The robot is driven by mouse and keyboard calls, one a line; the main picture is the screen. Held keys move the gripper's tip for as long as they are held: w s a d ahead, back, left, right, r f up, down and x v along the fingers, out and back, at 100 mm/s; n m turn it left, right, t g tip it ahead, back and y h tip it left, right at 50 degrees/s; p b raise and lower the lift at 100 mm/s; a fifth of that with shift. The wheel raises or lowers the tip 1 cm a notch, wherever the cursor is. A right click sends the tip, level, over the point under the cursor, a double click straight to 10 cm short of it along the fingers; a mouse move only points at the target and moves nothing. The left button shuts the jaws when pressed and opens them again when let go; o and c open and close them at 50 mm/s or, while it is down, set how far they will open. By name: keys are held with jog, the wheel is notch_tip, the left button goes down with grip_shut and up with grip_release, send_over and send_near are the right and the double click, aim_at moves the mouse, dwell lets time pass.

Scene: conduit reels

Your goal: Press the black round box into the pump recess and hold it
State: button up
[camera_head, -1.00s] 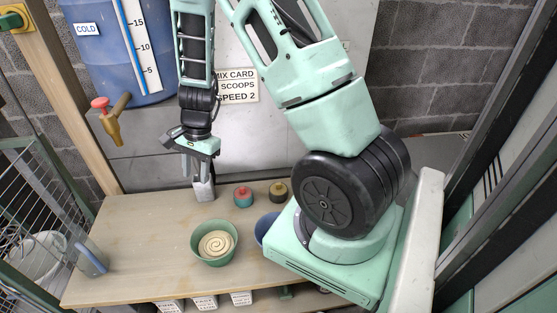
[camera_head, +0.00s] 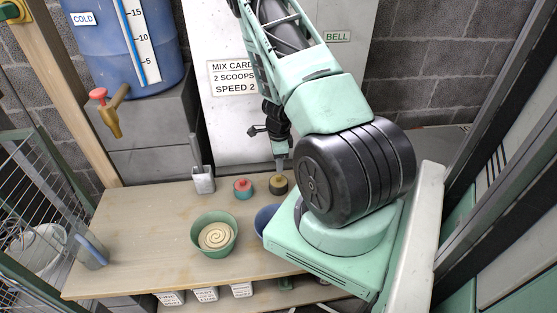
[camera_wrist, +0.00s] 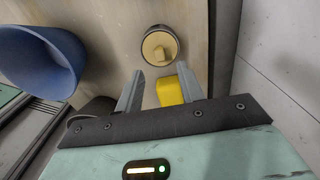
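A round black box with a tan square knob (camera_head: 279,186) stands near the back edge of the wooden bench. In the wrist view the black box (camera_wrist: 173,35) lies ahead of the fingertips, apart from them. My gripper (camera_wrist: 160,70) is open, with its two grey fingers spread. A yellow block (camera_wrist: 171,92) shows beside the right finger; I cannot tell what it is or whether it is touched. In the head view my gripper (camera_head: 279,163) hangs just above the black box, partly hidden by my arm. I cannot make out a pump recess.
A red-topped teal jar (camera_head: 243,194) stands left of the black box. A white holder with a scoop (camera_head: 203,183) is farther left. A green bowl of dough (camera_head: 229,243) and a blue bowl (camera_wrist: 22,62) stand nearer. The left bench is mostly clear.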

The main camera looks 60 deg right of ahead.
aim_at(278, 176)
notch_tip(278, 176, down, 7)
jog(key=b, duration=0.5)
jog(key=shift+r, duration=0.15)
grip_shut()
jog(key=shift+r+p, duration=0.75)
jog(key=shift+r, duration=0.25)
jog(key=shift+r+p, duration=1.7)
jog(key=shift+r, duration=0.3)
